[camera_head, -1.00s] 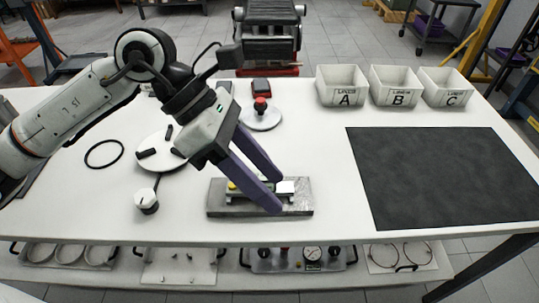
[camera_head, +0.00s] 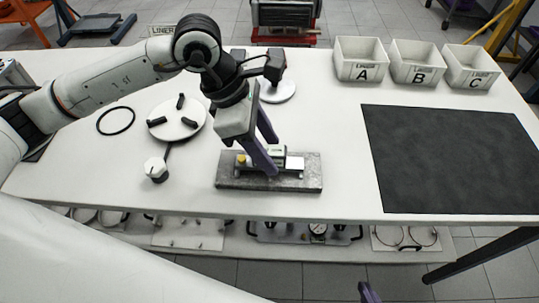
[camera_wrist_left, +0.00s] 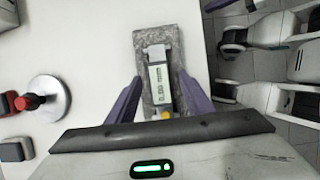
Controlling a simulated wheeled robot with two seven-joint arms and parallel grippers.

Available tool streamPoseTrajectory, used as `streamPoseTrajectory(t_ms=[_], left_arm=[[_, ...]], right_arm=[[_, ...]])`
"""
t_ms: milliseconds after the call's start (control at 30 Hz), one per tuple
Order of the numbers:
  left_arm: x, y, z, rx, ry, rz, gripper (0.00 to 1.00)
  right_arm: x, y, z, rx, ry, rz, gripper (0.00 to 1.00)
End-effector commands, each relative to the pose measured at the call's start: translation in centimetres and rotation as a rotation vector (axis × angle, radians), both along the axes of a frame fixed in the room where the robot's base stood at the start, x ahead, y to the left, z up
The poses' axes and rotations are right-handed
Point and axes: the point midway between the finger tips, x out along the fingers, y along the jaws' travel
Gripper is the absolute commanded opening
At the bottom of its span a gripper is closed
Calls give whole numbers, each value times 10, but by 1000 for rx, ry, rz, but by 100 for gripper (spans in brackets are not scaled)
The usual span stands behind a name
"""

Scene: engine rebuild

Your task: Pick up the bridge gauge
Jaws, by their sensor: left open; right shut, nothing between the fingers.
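The bridge gauge (camera_head: 294,163) lies on a grey speckled block (camera_head: 311,180) near the table's front edge. In the left wrist view the gauge (camera_wrist_left: 160,75) has a green-lit display and a yellow part at its near end, and lies along the block (camera_wrist_left: 150,42). My left gripper (camera_head: 271,156) is open and points down over it, hiding part of it. In the left wrist view the fingers (camera_wrist_left: 159,82) stand apart on either side of the gauge. My right gripper (camera_head: 368,292) shows only as a purple fingertip at the bottom edge, shut and away from the table.
A dark mat (camera_head: 450,160) covers the table's right side. Bins A (camera_head: 362,73), B (camera_head: 414,75) and C (camera_head: 468,78) stand behind it. A white round plate (camera_head: 177,120), a black ring (camera_head: 116,120) and a white knob (camera_head: 156,169) lie to the left.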

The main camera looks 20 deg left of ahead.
Motion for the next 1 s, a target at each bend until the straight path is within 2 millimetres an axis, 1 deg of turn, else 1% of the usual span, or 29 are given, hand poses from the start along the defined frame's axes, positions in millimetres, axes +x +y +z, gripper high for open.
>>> streamPoseTrajectory(t_ms=[100, 300, 367, 500, 600, 867, 967, 1000], left_arm=[[1, -3, -6, -1, -2, -1, 47], [1, -3, -7, -2, -2, -1, 47], [1, -3, -7, -2, -2, -1, 38], [1, -3, -7, -2, -2, -1, 15], [1, -3, -7, -2, -2, -1, 0], [1, -3, -5, -3, -4, 0, 0], [2, -4, 1, -4, -5, -1, 0], [2, -4, 6, -4, -5, -1, 0]], right_arm=[[-1, -1, -1, -2, 4, 0, 0], [-2, -2, -3, -2, 7, -2, 0], [-2, -2, -3, -3, 7, -2, 0], [-1, -3, -3, -3, 6, -3, 0], [-1, -3, -3, -4, 5, -2, 0], [1, -3, -1, -3, 1, -3, 0], [2, -2, 0, -3, -3, -2, 0], [2, -2, 0, -3, -4, -2, 0]])
